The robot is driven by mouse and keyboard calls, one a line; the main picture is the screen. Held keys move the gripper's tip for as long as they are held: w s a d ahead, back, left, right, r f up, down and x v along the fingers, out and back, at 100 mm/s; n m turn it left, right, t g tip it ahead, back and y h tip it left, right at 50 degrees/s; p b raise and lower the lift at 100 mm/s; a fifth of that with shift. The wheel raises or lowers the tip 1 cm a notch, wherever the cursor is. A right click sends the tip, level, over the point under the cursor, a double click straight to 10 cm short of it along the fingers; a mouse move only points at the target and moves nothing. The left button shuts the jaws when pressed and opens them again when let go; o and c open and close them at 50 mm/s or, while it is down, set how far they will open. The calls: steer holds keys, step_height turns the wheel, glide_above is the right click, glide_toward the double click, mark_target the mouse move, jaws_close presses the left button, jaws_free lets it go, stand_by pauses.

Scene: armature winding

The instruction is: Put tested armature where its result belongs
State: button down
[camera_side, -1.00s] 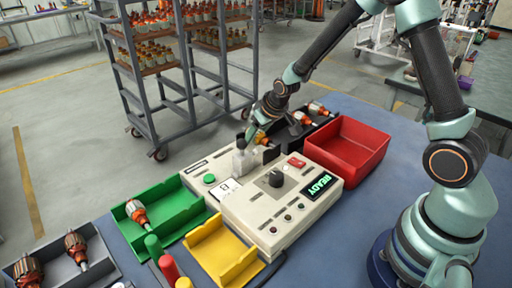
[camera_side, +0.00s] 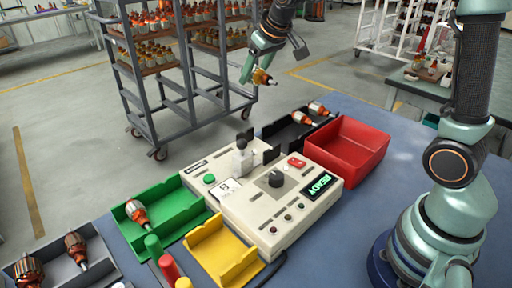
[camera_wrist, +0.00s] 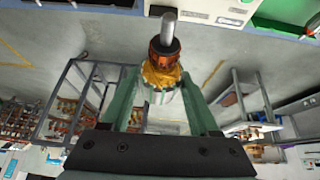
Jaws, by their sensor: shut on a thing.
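My gripper (camera_side: 254,72) is shut on an armature (camera_side: 263,77) with an orange winding, held high above the back of the bench; it also shows in the wrist view (camera_wrist: 163,68) between the two fingers, shaft outward. The beige tester (camera_side: 265,222) stands on the bench below, its green display (camera_side: 318,183) reading READY. A green tray (camera_side: 185,222) left of the tester holds one armature (camera_side: 138,214). A yellow tray (camera_side: 222,250) in front looks empty. A red bin (camera_side: 360,135) right of the tester looks empty.
A black tray (camera_side: 272,133) behind the tester holds two armatures (camera_side: 310,112). A grey tray (camera_side: 100,262) at front left holds two more. A shelf cart (camera_side: 165,85) stands on the floor behind.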

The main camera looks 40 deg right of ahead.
steer(key=a+f+y, duration=0.1)
steer(key=a+f, duration=0.3)
steer(key=a, duration=0.5)
steer(key=a+f+y, duration=0.1)
steer(key=a+f, duration=0.3)
steer(key=a, duration=0.5)
steer(key=a+f+y, duration=0.1)
steer(key=a+f, duration=0.3)
steer(key=a, duration=0.5)
steer(key=shift+m, duration=0.3)
steer(key=shift+a+f, duration=0.1)
steer(key=shift+f, duration=4.15)
steer(key=shift+f, duration=0.5)
steer(key=shift+c, duration=0.3)
jaws_free()
steer(key=shift+s, duration=0.1)
steer(key=shift+f, duration=0.1)
